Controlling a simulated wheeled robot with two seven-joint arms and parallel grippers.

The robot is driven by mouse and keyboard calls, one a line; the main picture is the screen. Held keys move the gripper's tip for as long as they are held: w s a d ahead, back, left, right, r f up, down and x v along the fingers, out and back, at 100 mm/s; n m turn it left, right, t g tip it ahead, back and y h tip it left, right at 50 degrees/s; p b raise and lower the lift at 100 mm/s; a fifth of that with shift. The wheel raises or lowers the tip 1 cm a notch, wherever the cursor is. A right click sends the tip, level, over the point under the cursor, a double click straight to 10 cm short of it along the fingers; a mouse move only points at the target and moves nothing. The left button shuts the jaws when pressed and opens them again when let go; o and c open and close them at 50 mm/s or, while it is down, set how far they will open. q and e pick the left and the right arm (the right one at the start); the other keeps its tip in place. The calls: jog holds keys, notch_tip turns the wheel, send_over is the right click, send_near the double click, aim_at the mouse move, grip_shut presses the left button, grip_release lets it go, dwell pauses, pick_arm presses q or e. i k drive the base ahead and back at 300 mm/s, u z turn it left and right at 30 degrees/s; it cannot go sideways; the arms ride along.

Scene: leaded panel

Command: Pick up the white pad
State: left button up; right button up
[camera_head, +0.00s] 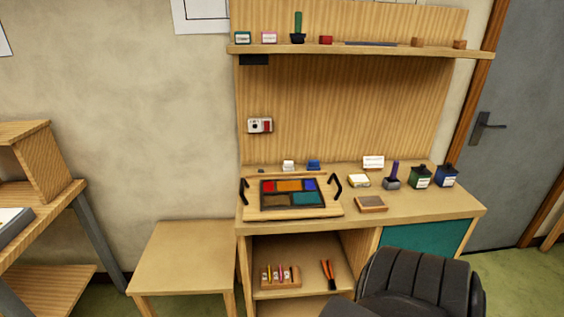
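A small white pad (288,165) sits near the back of the wooden desk, behind the leaded panel's board, with a blue pad (314,165) just to its right. The panel (289,192) has red, orange, blue, green and brown panes in dark lines. It lies on a wooden board (317,212) with a black handle at each side. Neither of my grippers shows in the head view.
A pale yellowish block (359,181), a white card (373,162), a brown-topped block (371,204), a purple-handled tool (393,177) and green (421,178) and blue (446,177) containers stand right of the board. A black chair (415,285) blocks the desk's front right. A bare low table (187,257) stands left.

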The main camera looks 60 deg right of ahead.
aim_at(288, 167)
jog(key=z, duration=1.05)
